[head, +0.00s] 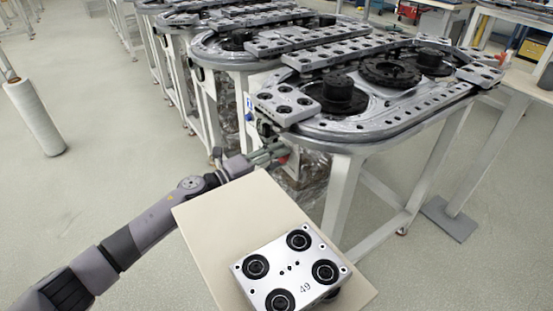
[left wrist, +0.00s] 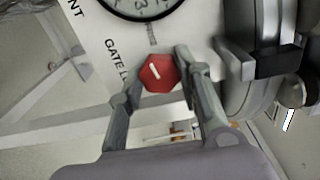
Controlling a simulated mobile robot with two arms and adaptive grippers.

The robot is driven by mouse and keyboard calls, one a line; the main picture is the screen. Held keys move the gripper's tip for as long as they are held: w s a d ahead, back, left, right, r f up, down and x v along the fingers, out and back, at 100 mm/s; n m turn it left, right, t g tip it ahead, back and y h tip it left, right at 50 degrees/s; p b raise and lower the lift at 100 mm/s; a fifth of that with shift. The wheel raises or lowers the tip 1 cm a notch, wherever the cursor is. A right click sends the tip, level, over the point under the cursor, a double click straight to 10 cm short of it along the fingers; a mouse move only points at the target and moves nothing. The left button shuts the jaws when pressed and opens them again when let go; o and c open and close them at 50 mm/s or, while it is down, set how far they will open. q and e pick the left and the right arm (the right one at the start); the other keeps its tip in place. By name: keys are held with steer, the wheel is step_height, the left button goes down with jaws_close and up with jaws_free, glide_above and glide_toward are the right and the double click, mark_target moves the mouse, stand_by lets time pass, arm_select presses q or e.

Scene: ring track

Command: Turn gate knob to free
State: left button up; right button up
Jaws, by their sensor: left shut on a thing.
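The red hexagonal gate knob (left wrist: 159,74) sits on a pale panel below a round dial gauge (left wrist: 142,5). A short white mark on the knob's face runs at a slant in the left wrist view. Part of the panel's lettering shows beside it, reading "GATE L". My left gripper (head: 278,152) reaches the side of the near ring track (head: 375,128), under its left corner. Its two fingers are shut on the knob, one on each side. In the head view only a bit of red shows past the fingers. My right gripper is in neither view.
A beige table (head: 212,222) stands in front, carrying a metal plate (head: 291,265) with black rings, marked 49. Track legs (head: 343,195) stand close to the right of my left gripper. A white roll (head: 35,117) stands on open floor at left.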

arm_select(q)
steer(key=shift+f+m, duration=0.1)
steer(key=shift+m, duration=1.1)
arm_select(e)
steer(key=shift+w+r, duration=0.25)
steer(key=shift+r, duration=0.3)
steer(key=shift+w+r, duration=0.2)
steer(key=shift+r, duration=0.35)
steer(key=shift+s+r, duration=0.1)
arm_select(q)
steer(key=o, duration=1.1)
steer(key=shift+o, duration=0.2)
steer(key=v, duration=1.2)
